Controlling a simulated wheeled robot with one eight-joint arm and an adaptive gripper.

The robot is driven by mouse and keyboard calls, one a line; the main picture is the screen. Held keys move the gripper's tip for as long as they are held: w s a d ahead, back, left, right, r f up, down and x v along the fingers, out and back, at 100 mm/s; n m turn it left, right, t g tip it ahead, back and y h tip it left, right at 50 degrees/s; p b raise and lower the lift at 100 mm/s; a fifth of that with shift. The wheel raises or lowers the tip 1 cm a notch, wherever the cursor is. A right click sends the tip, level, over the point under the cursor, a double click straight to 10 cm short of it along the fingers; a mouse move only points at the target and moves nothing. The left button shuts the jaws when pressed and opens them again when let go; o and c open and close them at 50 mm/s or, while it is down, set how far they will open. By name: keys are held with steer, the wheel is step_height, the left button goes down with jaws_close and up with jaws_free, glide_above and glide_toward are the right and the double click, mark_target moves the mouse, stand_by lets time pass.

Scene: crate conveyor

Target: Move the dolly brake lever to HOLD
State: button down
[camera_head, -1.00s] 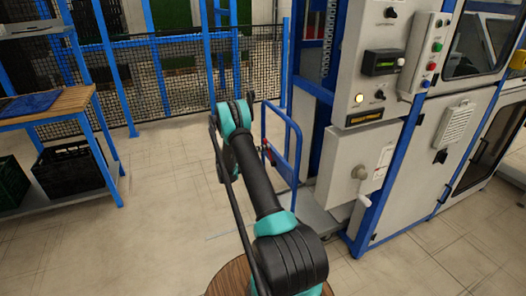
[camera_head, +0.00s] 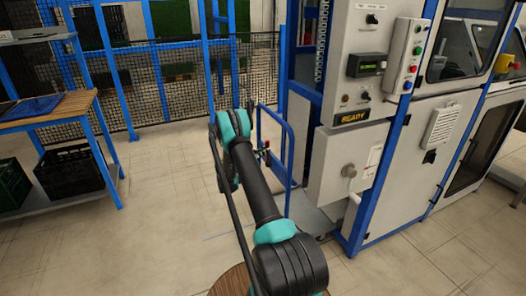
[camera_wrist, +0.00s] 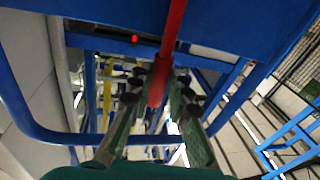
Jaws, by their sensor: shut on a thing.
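The brake lever is a red bar with a rounded end (camera_wrist: 168,45) in the wrist view. It hangs down from a blue panel of the dolly and its tip is between my green fingers. My gripper (camera_wrist: 160,88) is shut on this red lever. In the head view the dolly's blue upright frame (camera_head: 289,150) stands just right of my arm, and a small red part of the lever (camera_head: 266,157) shows beside it. My arm hides the gripper there. No HOLD marking is readable.
A grey machine cabinet (camera_head: 340,165) with a lit READY sign (camera_head: 352,116) stands right of the dolly. A workbench (camera_head: 60,122) with black crates is at the left. Mesh fencing (camera_head: 150,80) closes the back. The floor between bench and dolly is clear.

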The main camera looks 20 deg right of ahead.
steer(key=shift+s+m, duration=0.3)
steer(key=shift+m, duration=0.1)
steer(key=shift+s, duration=0.1)
steer(key=c, duration=1.4)
jaws_free()
steer(key=v, duration=1.2)
steer(key=shift+f, duration=0.15)
